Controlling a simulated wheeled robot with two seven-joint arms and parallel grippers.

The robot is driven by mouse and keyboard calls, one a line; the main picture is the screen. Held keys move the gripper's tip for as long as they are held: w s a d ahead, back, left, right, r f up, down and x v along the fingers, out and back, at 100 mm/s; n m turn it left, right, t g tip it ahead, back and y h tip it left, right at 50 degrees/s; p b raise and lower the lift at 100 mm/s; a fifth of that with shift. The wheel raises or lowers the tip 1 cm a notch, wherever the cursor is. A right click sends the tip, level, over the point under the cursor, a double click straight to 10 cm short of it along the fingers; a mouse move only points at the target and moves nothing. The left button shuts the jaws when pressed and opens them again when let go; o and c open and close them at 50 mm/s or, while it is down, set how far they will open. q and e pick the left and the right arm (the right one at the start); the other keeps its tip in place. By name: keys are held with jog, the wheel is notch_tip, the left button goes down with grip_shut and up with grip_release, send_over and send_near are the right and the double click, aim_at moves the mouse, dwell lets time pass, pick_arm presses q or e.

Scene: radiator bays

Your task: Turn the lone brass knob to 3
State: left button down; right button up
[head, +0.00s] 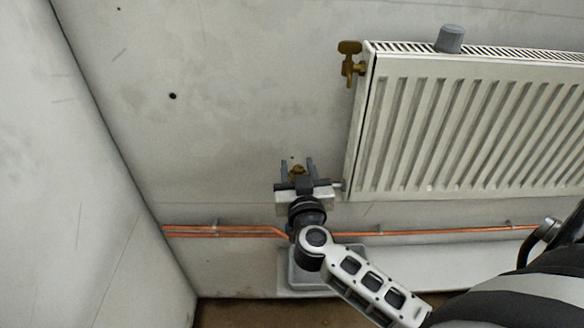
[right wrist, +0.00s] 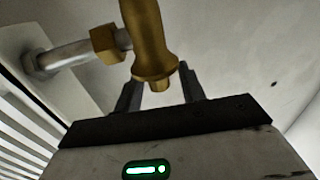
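A small brass piece (head: 298,169) shows between the fingers of my right gripper (head: 297,166) in the head view, left of the radiator's lower corner. In the right wrist view the brass valve (right wrist: 150,42) is large, with a brass nut and a grey pipe on its left. My right gripper (right wrist: 161,88) is open there, its fingers apart on either side of the valve's lower end. I cannot tell whether they touch it. No number marks are readable. My left gripper is out of view.
Copper pipes (head: 410,233) run low along the wall, passing behind my right arm. A side wall (head: 90,150) stands at left. The wall above the gripper is clear.

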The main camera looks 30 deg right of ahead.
jog(key=shift+w+d, duration=0.1)
jog(key=shift+r, duration=0.1)
grip_shut()
jog(key=shift+r+n+y+p, duration=0.15)
jog(key=shift+n+y+p, duration=0.2)
jog(key=shift+p, duration=0.3)
jog(key=shift+n+t+y+p, duration=0.55)
jog(key=shift+y+p, duration=0.25)
jog(key=shift+y, duration=0.15)
jog(key=n+y, duration=0.2)
jog(key=y, duration=0.1)
jog(key=shift+f+t, duration=0.2)
jog(key=shift+t, duration=0.05)
jog(key=n+y, duration=0.1)
jog(key=y, duration=0.1)
jog(key=shift+f+n+y+b, duration=0.1)
jog(key=shift+n+y+b, duration=0.2)
jog(key=shift+b, duration=0.05)
jog(key=shift+n+y, duration=0.3)
jog(key=shift+y, duration=0.2)
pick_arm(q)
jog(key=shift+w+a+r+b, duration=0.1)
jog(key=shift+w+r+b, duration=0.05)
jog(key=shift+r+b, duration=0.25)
pick_arm(e)
jog(key=shift+y, duration=0.3)
